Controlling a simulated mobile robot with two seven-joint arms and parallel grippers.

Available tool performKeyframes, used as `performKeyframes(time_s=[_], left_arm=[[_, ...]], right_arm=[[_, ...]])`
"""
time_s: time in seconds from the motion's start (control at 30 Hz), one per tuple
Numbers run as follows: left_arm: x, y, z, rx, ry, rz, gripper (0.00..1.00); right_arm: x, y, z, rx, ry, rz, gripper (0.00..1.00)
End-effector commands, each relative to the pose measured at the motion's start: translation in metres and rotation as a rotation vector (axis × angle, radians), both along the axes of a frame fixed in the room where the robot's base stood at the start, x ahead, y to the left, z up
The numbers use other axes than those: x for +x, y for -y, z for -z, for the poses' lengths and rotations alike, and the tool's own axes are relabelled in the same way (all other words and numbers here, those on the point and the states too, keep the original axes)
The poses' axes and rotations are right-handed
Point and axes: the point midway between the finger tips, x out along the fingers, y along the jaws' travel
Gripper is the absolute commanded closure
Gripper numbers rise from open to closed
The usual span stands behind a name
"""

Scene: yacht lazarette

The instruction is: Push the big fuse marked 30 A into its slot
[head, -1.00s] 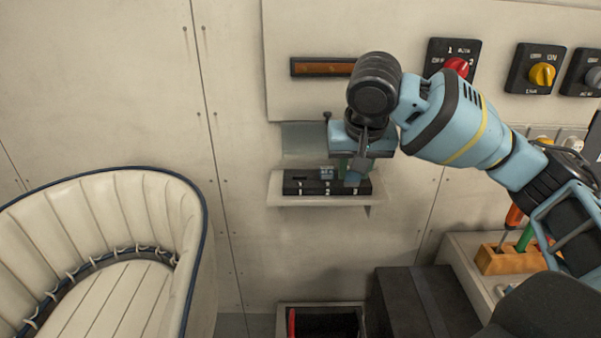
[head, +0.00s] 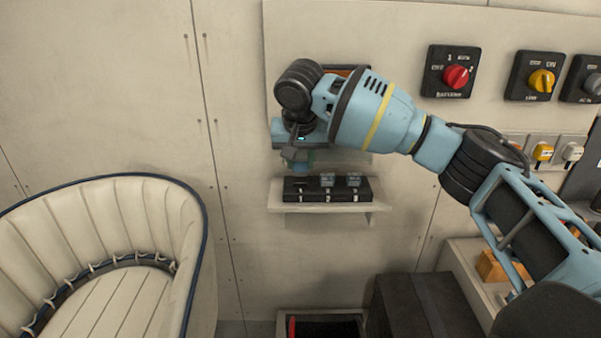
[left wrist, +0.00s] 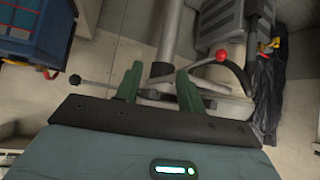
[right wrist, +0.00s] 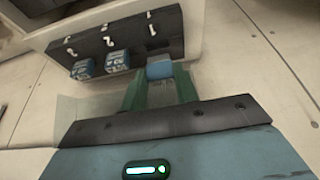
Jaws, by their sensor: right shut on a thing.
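A black fuse block (head: 314,196) with slots numbered 1, 2 and 3 lies on a small wall shelf. In the right wrist view, two blue fuses sit at number 2 (right wrist: 117,60) and number 3 (right wrist: 83,69). My right gripper (head: 297,164) is above the block's left end. It is shut on a blue fuse (right wrist: 160,68), held near number 1. In the head view a gap shows between this fuse and the block. The 30 A marking cannot be read. My left gripper (left wrist: 157,88) is open and empty, away from the block and outside the head view.
The shelf (head: 337,207) juts from a pale wall. Rotary switches, including a red one (head: 456,77), are mounted at right. A cream seat (head: 100,240) stands at left, and a dark box (head: 425,305) is below right. A red-knobbed lever (left wrist: 222,56) shows beyond the left gripper.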

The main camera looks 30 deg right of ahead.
Motion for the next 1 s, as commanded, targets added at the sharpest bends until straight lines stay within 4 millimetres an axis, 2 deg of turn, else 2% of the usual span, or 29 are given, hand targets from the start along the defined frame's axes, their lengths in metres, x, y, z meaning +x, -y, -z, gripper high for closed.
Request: performKeyframes(time_s=[0.3,0.67,0.7,0.83,1.0], left_arm=[[0.002,0.0,-0.002,0.0,0.005,0.001,0.61],[0.001,0.0,-0.002,0.001,0.005,0.001,0.61],[0.001,0.0,-0.002,0.001,0.004,0.001,0.61],[0.001,0.0,-0.002,0.001,0.004,0.002,0.61],[0.001,0.0,-0.002,0.001,0.004,0.002,0.61]], right_arm=[[-0.001,0.0,0.033,0.0,-0.001,0.0,0.95],[-0.001,0.0,0.037,0.001,-0.002,0.0,0.95],[0.0,0.0,0.037,0.001,-0.001,0.001,0.66],[0.0,0.0,0.037,0.0,-0.001,0.0,0.49],[0.0,0.0,0.037,0.001,-0.001,0.001,0.49]])
